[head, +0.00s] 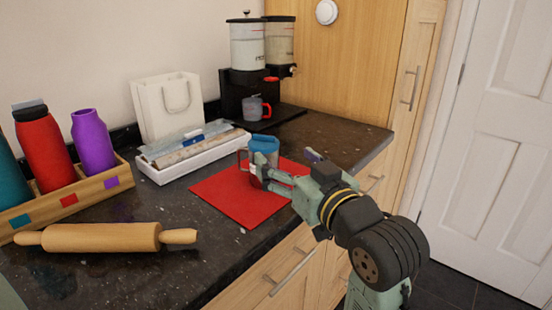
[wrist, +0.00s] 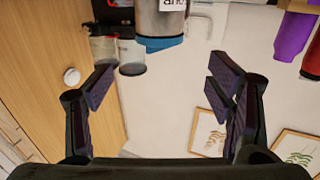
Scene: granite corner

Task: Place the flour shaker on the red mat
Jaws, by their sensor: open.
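The flour shaker (head: 264,146), a metal cup with a blue top and a side handle, appears upright over the far part of the red mat (head: 230,201). My gripper (head: 268,173) covers its lower part in the head view, so its contact with the mat is hidden. The shaker also shows upside down at the top of the wrist view (wrist: 160,22), with part of a label visible. My gripper (wrist: 165,82) is open, its fingers apart with nothing clasped between them. The shaker is beyond the fingertips in that view.
A white tray (head: 160,175) of utensils lies behind the mat. A dispenser (head: 248,48) and a mug (head: 255,109) stand at the back. A rolling pin (head: 100,238) and a wooden bottle rack (head: 90,190) are at left. The counter's right edge drops to drawers.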

